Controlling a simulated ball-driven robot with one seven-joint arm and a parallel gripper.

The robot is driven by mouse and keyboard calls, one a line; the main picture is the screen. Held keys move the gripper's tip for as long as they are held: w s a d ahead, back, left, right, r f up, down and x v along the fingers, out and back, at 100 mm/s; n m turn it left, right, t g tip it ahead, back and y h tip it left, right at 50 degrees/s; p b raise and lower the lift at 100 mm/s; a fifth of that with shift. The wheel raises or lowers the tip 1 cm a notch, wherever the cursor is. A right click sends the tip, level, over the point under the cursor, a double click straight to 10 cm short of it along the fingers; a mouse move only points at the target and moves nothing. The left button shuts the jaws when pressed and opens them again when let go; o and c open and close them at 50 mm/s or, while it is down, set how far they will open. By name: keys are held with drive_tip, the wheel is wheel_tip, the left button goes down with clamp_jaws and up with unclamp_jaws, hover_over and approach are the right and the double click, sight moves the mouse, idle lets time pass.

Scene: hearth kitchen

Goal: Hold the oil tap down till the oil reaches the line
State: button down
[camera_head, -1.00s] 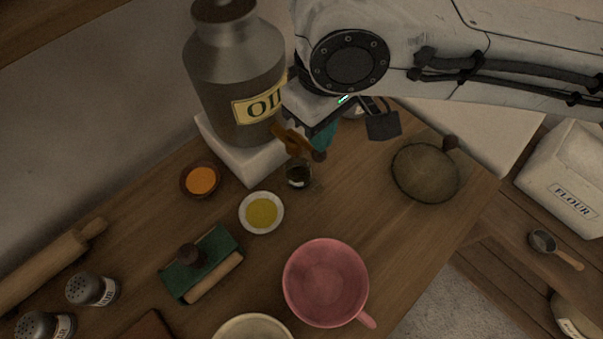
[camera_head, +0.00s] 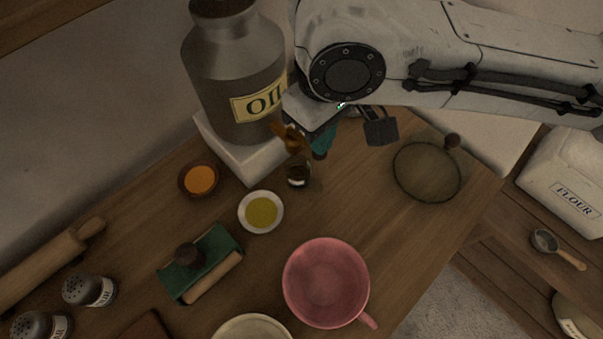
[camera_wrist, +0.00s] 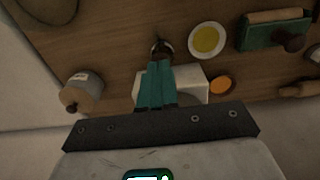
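The metal oil can (camera_head: 225,85) with its "OIL" label stands on a white block (camera_head: 245,160). Its brown tap (camera_head: 291,139) sticks out at the lower right. A small dark glass jar (camera_head: 298,173) stands on the table just below the tap; it also shows beyond my fingertips in the wrist view (camera_wrist: 161,46). I cannot make out the line or the oil level in it. My gripper (camera_head: 320,150) is beside the tap, partly hidden by the arm. In the wrist view its teal fingers (camera_wrist: 157,66) are together with nothing visible between them. Contact with the tap cannot be told.
A white bowl of yellow liquid (camera_head: 261,212), an orange bowl (camera_head: 199,180), a pink cup (camera_head: 326,283) and a green-based tool (camera_head: 200,263) stand nearer. A round sieve (camera_head: 427,171) lies at the right. Clear wood lies between jar and sieve.

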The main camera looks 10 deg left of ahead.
drive_tip(key=shift+f+b, duration=0.6)
drive_tip(key=shift+f, duration=0.65)
wheel_tip(320, 180, up, 7)
drive_tip(key=p, duration=0.7)
drive_tip(key=shift+r+p, duration=0.2)
drive_tip(key=shift+p, duration=0.1)
drive_tip(key=shift+f, duration=0.15)
idle(0.4)
